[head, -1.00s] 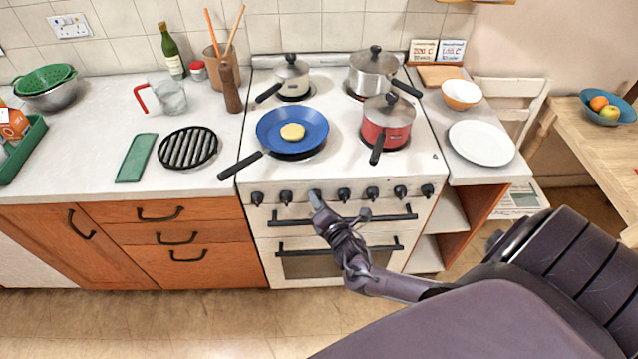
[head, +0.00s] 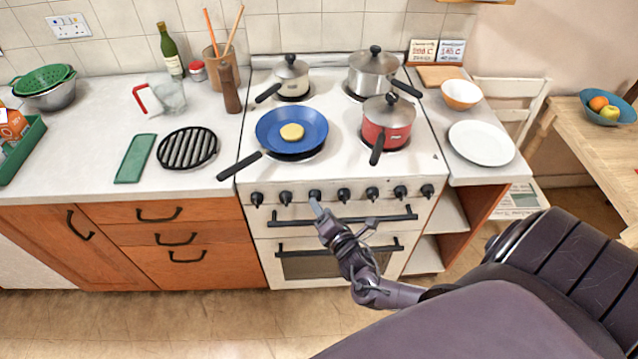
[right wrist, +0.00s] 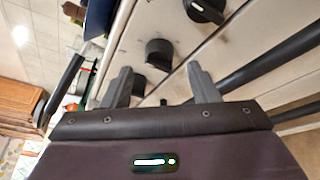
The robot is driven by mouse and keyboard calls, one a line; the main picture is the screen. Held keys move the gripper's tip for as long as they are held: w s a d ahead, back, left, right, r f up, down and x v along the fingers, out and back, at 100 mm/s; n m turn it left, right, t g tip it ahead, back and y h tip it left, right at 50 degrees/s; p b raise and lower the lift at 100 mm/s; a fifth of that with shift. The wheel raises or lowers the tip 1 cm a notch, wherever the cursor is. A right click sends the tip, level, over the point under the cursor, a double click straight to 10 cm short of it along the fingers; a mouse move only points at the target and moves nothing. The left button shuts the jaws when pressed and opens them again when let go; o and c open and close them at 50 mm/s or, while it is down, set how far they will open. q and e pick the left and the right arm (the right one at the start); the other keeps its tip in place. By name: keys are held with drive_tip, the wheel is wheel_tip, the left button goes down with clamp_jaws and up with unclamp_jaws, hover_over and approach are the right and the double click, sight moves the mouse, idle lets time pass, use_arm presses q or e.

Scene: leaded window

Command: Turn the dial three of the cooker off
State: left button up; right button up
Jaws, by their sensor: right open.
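The white cooker (head: 262,225) has a row of several black dials along its front. Dial three (head: 315,195), counted from the left, shows just above my right gripper's fingertips; which way it points is too small to tell. My right gripper (head: 316,204) is in front of the panel, a little below that dial, apart from it as far as I can tell. In the right wrist view the gripper (right wrist: 160,75) is open and empty, with a black dial (right wrist: 158,52) ahead between its fingers and others on either side. My left gripper is not in view.
Oven handles (head: 345,221) run across the cooker below the dials, close to my right gripper. The blue pan's (head: 290,132) handle juts over the left front edge. A red pot (head: 388,125) and other pots stand on top. The floor in front is clear.

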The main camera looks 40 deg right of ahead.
drive_tip(key=v, duration=0.4)
drive_tip(key=shift+s+a, duration=0.1)
drive_tip(key=shift+s, duration=0.15)
